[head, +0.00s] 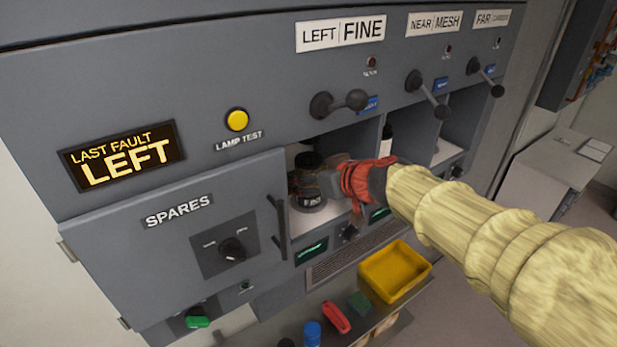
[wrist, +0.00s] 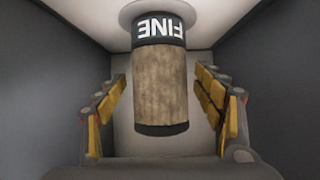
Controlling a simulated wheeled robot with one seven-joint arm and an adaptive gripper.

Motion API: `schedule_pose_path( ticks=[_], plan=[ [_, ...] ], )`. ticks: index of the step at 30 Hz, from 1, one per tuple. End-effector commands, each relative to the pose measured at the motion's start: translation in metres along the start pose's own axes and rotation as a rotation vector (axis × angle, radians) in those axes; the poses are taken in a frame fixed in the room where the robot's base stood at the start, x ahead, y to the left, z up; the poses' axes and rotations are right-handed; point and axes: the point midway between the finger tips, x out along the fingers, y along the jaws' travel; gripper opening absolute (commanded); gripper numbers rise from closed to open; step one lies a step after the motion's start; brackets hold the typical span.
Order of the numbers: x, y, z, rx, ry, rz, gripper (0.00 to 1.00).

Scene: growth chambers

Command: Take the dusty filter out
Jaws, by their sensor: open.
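A cylindrical filter with a brown, dusty-looking middle, dark ends and a white FINE mark (wrist: 160,88) stands in the open bay under the LEFT FINE sign. In the head view the filter (head: 312,201) is partly hidden by my gripper (head: 322,182), which reaches into the bay from the right. In the wrist view the FINE lettering is upside down. My jaws are open, one on each side of the filter, with a visible gap on both sides. The LEFT FINE sign (head: 341,33) is above the bay. The fault display (head: 122,160) reads LAST FAULT LEFT.
The left bay's handle (head: 338,103) sits just above my gripper. Handles for the NEAR MESH (head: 427,95) and FAR bays (head: 485,77) are to the right. The SPARES door (head: 190,240) is left of the bay. A yellow tray (head: 395,271) sits on the shelf below.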

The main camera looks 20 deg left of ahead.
Motion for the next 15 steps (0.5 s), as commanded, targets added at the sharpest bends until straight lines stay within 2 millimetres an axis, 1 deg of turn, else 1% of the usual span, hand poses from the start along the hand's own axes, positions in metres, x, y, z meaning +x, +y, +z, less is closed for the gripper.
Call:
schedule_pose_path(
  ticks=[4,15],
  plan=[
    [-0.0004,0.0001,-0.0001,0.0,0.001,0.0,0.68],
    [-0.0007,0.0002,-0.0003,0.001,0.001,0.001,0.47]
  ],
)
